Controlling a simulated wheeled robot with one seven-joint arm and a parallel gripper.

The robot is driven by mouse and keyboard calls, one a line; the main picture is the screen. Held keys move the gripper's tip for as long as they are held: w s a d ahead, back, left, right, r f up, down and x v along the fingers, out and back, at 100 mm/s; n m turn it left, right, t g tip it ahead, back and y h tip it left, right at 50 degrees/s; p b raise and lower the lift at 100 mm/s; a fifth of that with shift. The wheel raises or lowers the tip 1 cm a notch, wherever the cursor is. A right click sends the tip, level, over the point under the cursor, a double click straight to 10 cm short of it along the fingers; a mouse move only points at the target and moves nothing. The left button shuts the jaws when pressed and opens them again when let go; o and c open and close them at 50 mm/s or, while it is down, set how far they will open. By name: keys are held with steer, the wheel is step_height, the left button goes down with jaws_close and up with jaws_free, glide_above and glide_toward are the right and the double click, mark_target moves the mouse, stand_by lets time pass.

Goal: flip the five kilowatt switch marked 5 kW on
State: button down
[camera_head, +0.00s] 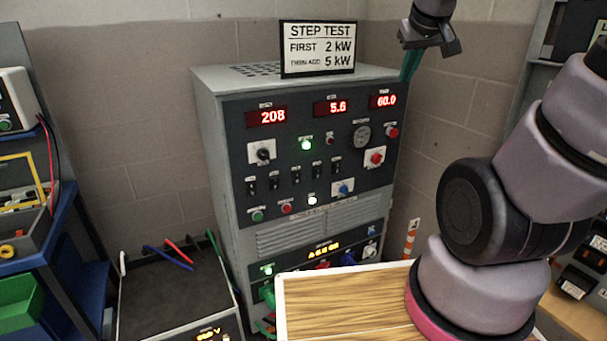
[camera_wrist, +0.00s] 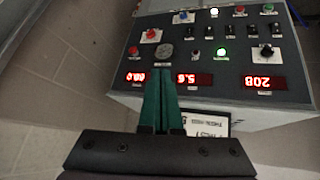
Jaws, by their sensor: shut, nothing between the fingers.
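The load bank's control panel (camera_head: 315,140) has a row of small black toggle switches (camera_head: 296,176) below its red displays, which read 208, 5.6 and 60.0. The labels are too small to read, so I cannot tell which switch is marked 5 kW or how its lever stands. The switches also show upside down in the wrist view (camera_wrist: 231,31). My gripper (camera_head: 408,72) is above the cabinet's upper right corner, apart from the switches. Its green fingers (camera_wrist: 158,100) are shut and empty, in front of the panel's displays in the wrist view.
A sign (camera_head: 317,48) on the cabinet top reads "STEP TEST, first 2 kW, then add 5 kW". A green lamp (camera_head: 306,145) and a white lamp (camera_head: 312,200) are lit. A wooden tabletop (camera_head: 345,305) stands in front. A grey box (camera_head: 175,290) with cables stands at left.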

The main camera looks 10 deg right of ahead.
mark_target(304, 172)
steer(key=w+a+f+n+y, duration=0.2)
steer(key=w+a+f+n, duration=0.1)
steer(key=w+f+n, duration=1)
steer(key=a+f+n+g+y, duration=0.3)
steer(key=a+f+n+y, duration=0.3)
steer(key=a+f, duration=0.4)
step_height(304, 172, down, 3)
steer(key=shift+s+a+f+n, duration=0.2)
steer(key=shift+s+n, duration=0.25)
steer(key=shift+n, duration=0.15)
steer(key=shift+w+a+f, duration=3.4)
steer(key=shift+w+f, duration=0.1)
steer(key=shift+f, duration=0.15)
